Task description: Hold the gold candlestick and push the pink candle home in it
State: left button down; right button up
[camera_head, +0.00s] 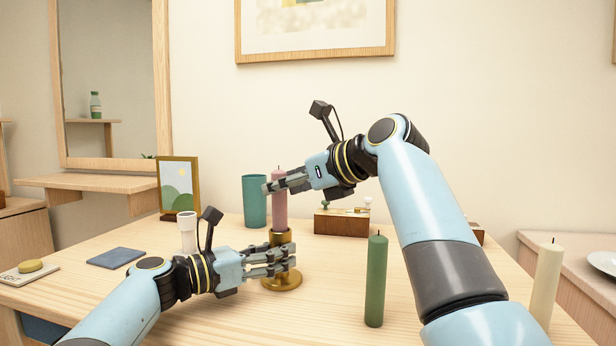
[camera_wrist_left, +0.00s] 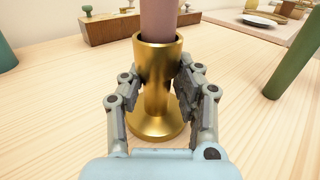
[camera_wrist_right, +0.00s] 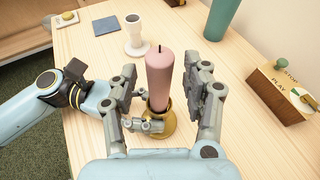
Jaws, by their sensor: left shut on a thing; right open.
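The gold candlestick (camera_head: 283,282) stands upright on the table. My left gripper (camera_head: 275,262) is shut on it below the cup; the left wrist view shows a finger on either side of the gold candlestick (camera_wrist_left: 155,60). The pink candle (camera_head: 280,212) stands upright with its lower end inside the cup, and its bottom is hidden there; it also shows in the left wrist view (camera_wrist_left: 158,18). My right gripper (camera_head: 287,182) is at the candle's upper part. In the right wrist view its fingers are open on both sides of the pink candle (camera_wrist_right: 160,78), with gaps.
A teal cup (camera_head: 254,200) and a wooden box (camera_head: 341,222) stand behind. A green candle (camera_head: 376,280) stands to the right, a cream candle (camera_head: 546,284) farther right. A white candle holder (camera_head: 187,232), a picture frame (camera_head: 179,187) and a blue-grey pad (camera_head: 116,258) are left.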

jog(key=v, duration=1)
pick_arm(q)
jog(key=c, duration=0.9)
grip_release()
jog(key=shift+o, duration=0.2)
